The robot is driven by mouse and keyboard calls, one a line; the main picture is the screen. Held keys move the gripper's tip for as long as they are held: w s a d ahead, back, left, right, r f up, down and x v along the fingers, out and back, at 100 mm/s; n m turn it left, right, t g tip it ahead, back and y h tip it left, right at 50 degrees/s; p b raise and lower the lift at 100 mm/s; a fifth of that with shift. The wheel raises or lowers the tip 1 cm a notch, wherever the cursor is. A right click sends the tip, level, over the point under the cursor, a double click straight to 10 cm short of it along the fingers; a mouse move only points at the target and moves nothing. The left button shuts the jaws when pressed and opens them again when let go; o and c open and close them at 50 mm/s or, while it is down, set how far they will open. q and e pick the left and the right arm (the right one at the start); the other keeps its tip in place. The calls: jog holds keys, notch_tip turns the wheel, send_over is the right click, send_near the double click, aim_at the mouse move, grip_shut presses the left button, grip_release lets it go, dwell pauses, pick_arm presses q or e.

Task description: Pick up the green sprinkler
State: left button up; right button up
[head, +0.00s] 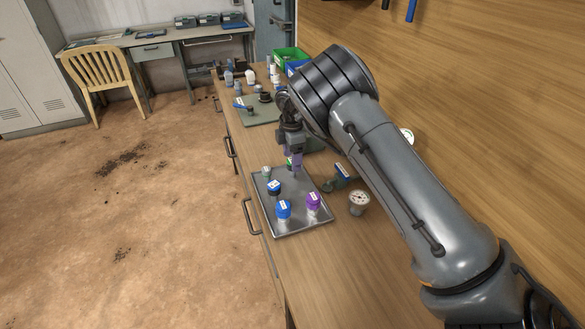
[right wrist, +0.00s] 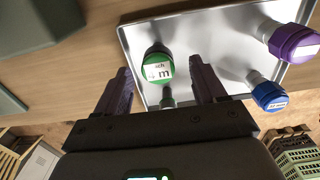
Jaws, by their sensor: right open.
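The green sprinkler (right wrist: 158,68) has a green cap with a white label. In the right wrist view it shows between the two fingers of my right gripper (right wrist: 162,68), with a gap on both sides. In the head view only a bit of green (head: 289,161) shows beside the right gripper (head: 293,157), which points down over the far end of the metal tray (head: 299,228). The right gripper is open. Whether the fingertips are level with the cap is hard to tell. My left gripper is not in view.
Two blue-capped pieces (head: 283,209) and a purple-capped one (head: 313,202) stand on the tray. A small green-and-white piece (head: 266,172) is near its far left corner. A gauge (head: 358,202) lies right of the tray. Bottles (head: 250,76) and a green bin (head: 291,57) stand farther back.

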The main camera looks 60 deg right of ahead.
notch_tip(320, 180, down, 5)
jog(key=shift+r+b, duration=0.2)
jog(key=shift+b, duration=0.8)
jog(key=shift+w+f, duration=0.1)
jog(key=shift+f, duration=0.15)
jog(key=shift+c, duration=0.4)
jog(key=c, duration=1)
jog(key=shift+c, duration=0.3)
jog(key=shift+r, duration=0.1)
